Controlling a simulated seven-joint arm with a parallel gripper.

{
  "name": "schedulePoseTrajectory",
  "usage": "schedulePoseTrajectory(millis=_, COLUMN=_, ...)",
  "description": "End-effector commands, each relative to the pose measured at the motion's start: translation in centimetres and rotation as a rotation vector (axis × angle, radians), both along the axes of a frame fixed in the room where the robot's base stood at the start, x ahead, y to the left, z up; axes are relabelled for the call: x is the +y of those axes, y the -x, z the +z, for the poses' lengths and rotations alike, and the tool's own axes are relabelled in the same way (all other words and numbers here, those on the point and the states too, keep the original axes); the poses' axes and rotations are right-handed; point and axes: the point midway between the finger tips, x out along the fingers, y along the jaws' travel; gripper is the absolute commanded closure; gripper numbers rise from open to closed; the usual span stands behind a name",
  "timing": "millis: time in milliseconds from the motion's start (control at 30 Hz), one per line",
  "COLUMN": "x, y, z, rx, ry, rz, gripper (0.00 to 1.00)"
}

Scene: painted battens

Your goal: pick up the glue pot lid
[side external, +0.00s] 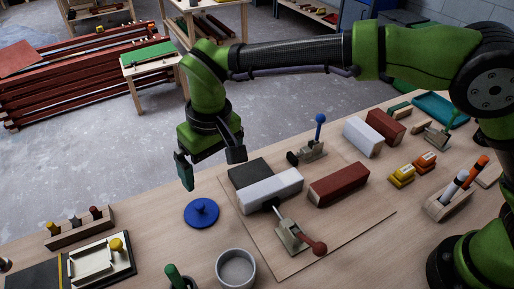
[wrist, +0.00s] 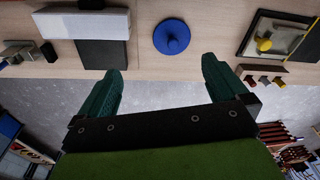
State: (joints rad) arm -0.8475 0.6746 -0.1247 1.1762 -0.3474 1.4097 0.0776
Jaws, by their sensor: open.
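The glue pot lid, a round blue disc with a knob (side external: 201,212), lies flat on the wooden table near its far edge. In the wrist view the lid (wrist: 172,37) sits ahead of the fingertips, a little right of centre. My gripper (side external: 211,172) is open and empty, above and behind the lid in the side view, and apart from it. In the wrist view both green fingers of my gripper (wrist: 161,66) are spread wide with nothing between them. An open grey pot (side external: 236,268) stands on the table at the front, without a lid on it.
Right of the lid, a white batten (side external: 270,189) lies by a dark block (side external: 250,172), with a red-handled clamp (side external: 297,238) in front. A red batten (side external: 339,184) lies further right. A peg rack (side external: 79,227) and a framed tray (side external: 98,262) stand left. Bare table surrounds the lid.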

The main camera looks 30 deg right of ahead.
Motion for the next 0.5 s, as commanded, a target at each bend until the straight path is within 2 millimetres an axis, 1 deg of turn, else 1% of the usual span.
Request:
schedulePoseTrajectory(millis=33, x=1.6, y=-0.1, z=-0.6, rx=-0.006, ry=0.015, rz=0.007, gripper=0.0)
schedulePoseTrajectory(millis=100, x=2.8, y=-0.5, z=-0.5, rx=-0.016, ry=0.026, rz=-0.001, gripper=0.0)
schedulePoseTrajectory(millis=167, x=3.1, y=-1.0, z=0.2, rx=-0.027, ry=0.025, rz=-0.02, gripper=0.0)
schedulePoseTrajectory(millis=200, x=3.2, y=-1.2, z=1.0, rx=-0.035, ry=0.019, rz=-0.031, gripper=0.0)
schedulePoseTrajectory(millis=267, x=3.3, y=-1.3, z=1.7, rx=-0.039, ry=0.014, rz=-0.046, gripper=0.0)
schedulePoseTrajectory(millis=367, x=3.1, y=-1.0, z=0.8, rx=-0.021, ry=0.026, rz=-0.061, gripper=0.0)
schedulePoseTrajectory(millis=467, x=3.0, y=-1.2, z=-0.9, rx=-0.019, ry=0.027, rz=-0.063, gripper=0.0)
schedulePoseTrajectory(millis=500, x=3.0, y=-1.3, z=-1.8, rx=-0.018, ry=0.027, rz=-0.062, gripper=0.0)
